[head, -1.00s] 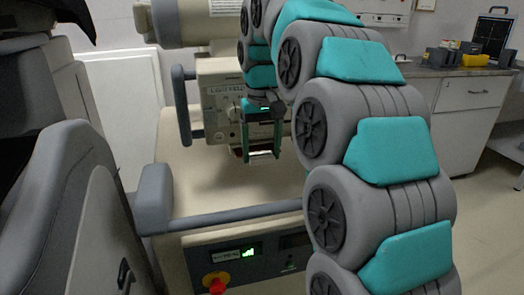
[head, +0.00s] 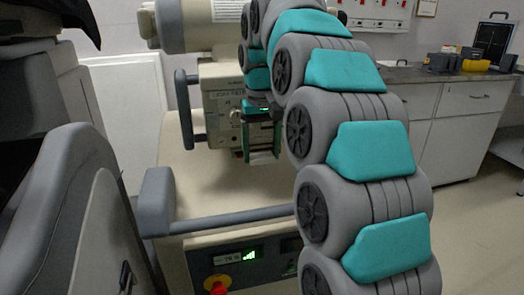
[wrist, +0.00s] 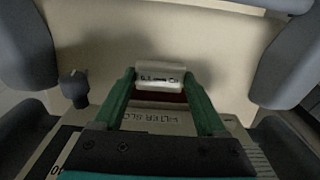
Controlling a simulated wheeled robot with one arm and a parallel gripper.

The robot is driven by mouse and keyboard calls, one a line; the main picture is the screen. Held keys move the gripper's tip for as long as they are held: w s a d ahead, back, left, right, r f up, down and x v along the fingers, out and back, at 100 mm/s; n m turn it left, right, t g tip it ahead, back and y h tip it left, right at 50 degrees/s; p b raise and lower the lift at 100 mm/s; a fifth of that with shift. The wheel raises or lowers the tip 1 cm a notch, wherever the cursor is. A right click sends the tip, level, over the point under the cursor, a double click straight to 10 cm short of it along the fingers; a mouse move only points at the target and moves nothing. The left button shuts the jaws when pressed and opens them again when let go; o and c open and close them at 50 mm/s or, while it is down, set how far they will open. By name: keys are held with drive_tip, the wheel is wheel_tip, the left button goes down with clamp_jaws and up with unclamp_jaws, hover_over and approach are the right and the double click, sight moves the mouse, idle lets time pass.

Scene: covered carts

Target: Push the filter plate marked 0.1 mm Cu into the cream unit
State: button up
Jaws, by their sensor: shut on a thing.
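The filter plate (wrist: 160,79) shows in the wrist view as a pale tab with small dark lettering that looks like "0.1 mm Cu". My gripper (wrist: 160,92) has its two green fingers on either side of this plate and is shut on it. Just behind the plate is a dark reddish slot edge, with a "FILTER SLOT" label partly hidden by my gripper. The cream unit (head: 222,104) is in the head view, with my gripper (head: 262,158) hanging at its front right side. The plate's pale end (head: 262,155) shows low between the fingers. How deep the plate sits is unclear.
The cream cart (head: 215,180) lies below with a grey push bar (head: 235,219) across its front. A grey handle (head: 187,110) stands left of the unit. A grey padded machine (head: 70,215) fills the left side. A counter (head: 450,75) stands at the back right.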

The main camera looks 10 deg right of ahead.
drive_tip(key=o, duration=1.2)
drive_tip(key=shift+w+r, duration=0.1)
drive_tip(key=shift+w, duration=0.25)
drive_tip(key=shift+c, duration=0.2)
drive_tip(key=o, duration=0.4)
drive_tip(key=shift+d, duration=0.15)
drive_tip(key=shift+c, duration=0.2)
drive_tip(key=shift+w+r, duration=0.1)
